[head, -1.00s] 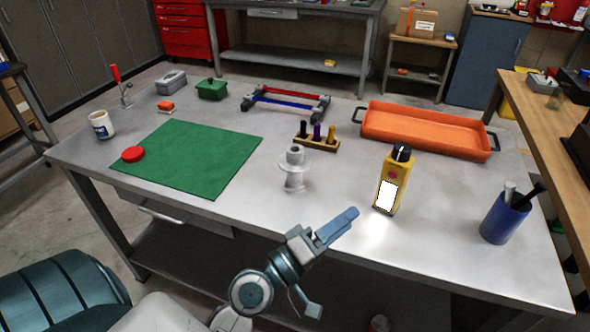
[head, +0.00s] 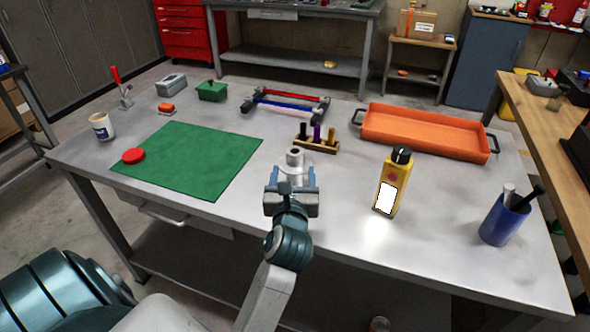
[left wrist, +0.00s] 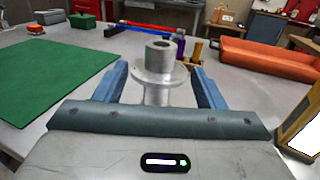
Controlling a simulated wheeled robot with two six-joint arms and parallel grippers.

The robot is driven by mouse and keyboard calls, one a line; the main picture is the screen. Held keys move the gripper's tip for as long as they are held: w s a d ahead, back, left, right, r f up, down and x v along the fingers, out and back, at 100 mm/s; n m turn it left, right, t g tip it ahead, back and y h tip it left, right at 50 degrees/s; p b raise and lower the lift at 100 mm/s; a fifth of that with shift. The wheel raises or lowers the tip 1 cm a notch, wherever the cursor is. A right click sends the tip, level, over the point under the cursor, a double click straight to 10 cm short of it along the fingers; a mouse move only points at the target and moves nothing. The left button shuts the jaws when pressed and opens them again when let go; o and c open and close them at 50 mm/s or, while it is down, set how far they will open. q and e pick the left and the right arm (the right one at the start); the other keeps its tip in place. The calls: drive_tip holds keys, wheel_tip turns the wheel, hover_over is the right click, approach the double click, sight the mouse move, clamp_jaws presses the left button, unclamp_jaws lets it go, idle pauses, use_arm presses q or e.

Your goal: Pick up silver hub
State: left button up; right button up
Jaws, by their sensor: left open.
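The silver hub (head: 294,157) stands upright on the metal table, a flanged cylinder with a hole in its top. My left gripper (head: 291,180) is in front of it and hides its lower part in the head view. In the left wrist view the hub (left wrist: 159,62) stands between the two blue fingers of the left gripper (left wrist: 159,88). The gripper is open, with a gap visible between each finger and the hub's body. My right gripper is not in view.
A yellow bottle (head: 391,184) stands right of the hub. A wooden block with several coloured pegs (head: 317,142) is close behind it. A green mat (head: 190,160) lies to the left. An orange tray (head: 425,133) and a blue cup (head: 503,221) are further right.

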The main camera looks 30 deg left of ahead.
sight(295, 162)
use_arm(q)
drive_tip(key=x, duration=0.3)
drive_tip(key=shift+w, duration=0.15)
drive_tip(key=x, duration=0.3)
drive_tip(key=p+x, duration=0.1)
drive_tip(key=shift+w+a+f, duration=0.15)
drive_tip(key=shift+w+f, duration=0.15)
drive_tip(key=shift+w, duration=0.05)
drive_tip(key=shift+s, duration=0.1)
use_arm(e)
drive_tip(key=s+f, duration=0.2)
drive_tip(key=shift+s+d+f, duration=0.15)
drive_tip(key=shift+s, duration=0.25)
use_arm(q)
drive_tip(key=c, duration=1.3)
